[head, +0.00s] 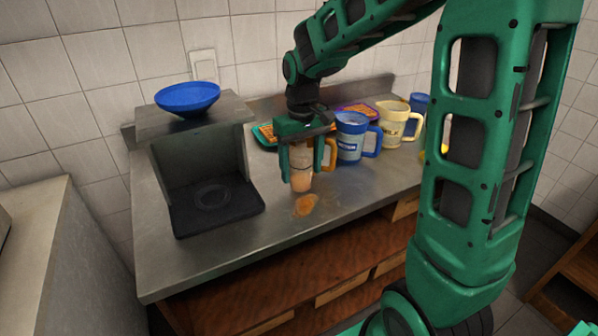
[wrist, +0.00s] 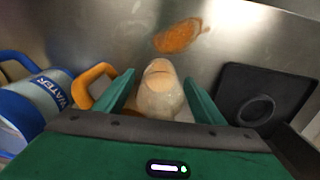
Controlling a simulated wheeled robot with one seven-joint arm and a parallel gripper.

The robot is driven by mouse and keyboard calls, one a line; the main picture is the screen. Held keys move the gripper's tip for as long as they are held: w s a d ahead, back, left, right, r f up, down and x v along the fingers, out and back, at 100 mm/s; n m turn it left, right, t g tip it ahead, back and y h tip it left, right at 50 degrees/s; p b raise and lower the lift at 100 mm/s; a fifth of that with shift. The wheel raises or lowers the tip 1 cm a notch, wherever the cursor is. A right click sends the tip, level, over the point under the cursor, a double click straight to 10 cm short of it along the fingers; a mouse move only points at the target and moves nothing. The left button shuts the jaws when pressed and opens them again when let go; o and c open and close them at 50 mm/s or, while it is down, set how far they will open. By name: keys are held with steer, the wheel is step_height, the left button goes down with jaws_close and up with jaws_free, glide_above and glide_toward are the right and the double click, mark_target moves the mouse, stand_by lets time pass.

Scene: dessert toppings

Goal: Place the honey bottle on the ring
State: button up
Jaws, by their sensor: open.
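A pale beige bottle, which I take to be the honey bottle (head: 301,182), stands on the steel counter; it also shows in the wrist view (wrist: 160,95). My gripper (head: 302,172) points down over it, with one green finger on each side. In the wrist view my gripper (wrist: 159,78) is open around the bottle, with a small gap visible beside the fingers. The upper part of the bottle is partly hidden by my gripper. The ring (head: 212,197) is a faint circle on the black base plate of the dark stand, left of the bottle; it also shows in the wrist view (wrist: 255,110).
An orange spill (head: 306,205) lies in front of the bottle. A mug's orange handle (wrist: 95,82) is close beside my gripper. The blue water mug (head: 350,145) and cream milk mug (head: 392,128) stand to the right. A blue bowl (head: 187,98) sits atop the stand.

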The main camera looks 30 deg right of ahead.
mark_target(302, 143)
step_height(302, 143, up, 11)
steer(key=shift+f, duration=0.2)
